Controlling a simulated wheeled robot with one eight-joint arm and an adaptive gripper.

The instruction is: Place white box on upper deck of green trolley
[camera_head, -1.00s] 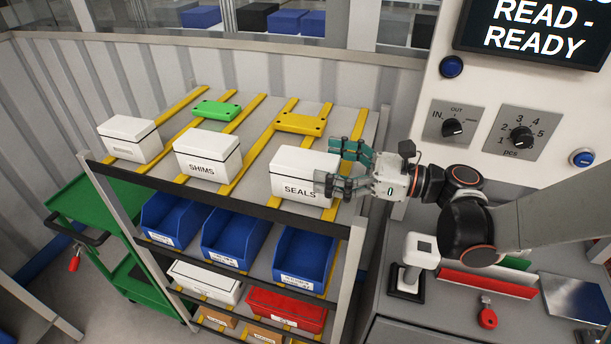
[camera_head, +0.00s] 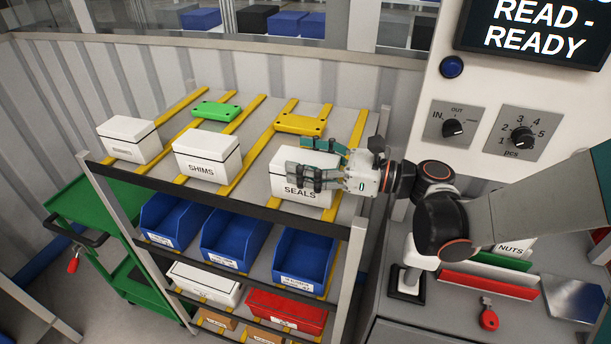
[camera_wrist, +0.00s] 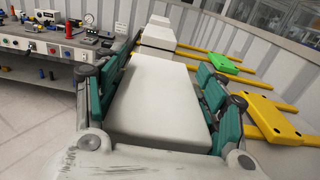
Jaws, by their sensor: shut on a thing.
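The white box labelled SEALS (camera_head: 302,190) is at the right end of the rack's top shelf. My gripper (camera_head: 325,172) is shut on it from the right, with a finger along its front and the other behind. In the wrist view the white box (camera_wrist: 158,100) fills the space between the fingers (camera_wrist: 158,108). I cannot tell whether it is lifted off the shelf. Two other white boxes, SHIMS (camera_head: 208,158) and one with an unreadable label (camera_head: 128,142), stand to its left. The green trolley (camera_head: 98,207) is at the far left, its upper deck bare where visible.
A yellow piece (camera_head: 301,124) and a green piece (camera_head: 216,110) lie behind the boxes on the rack (camera_head: 235,203). Blue bins (camera_head: 303,262) fill the level below. A wall stands behind. The control panel (camera_head: 480,135) and a bench are on the right.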

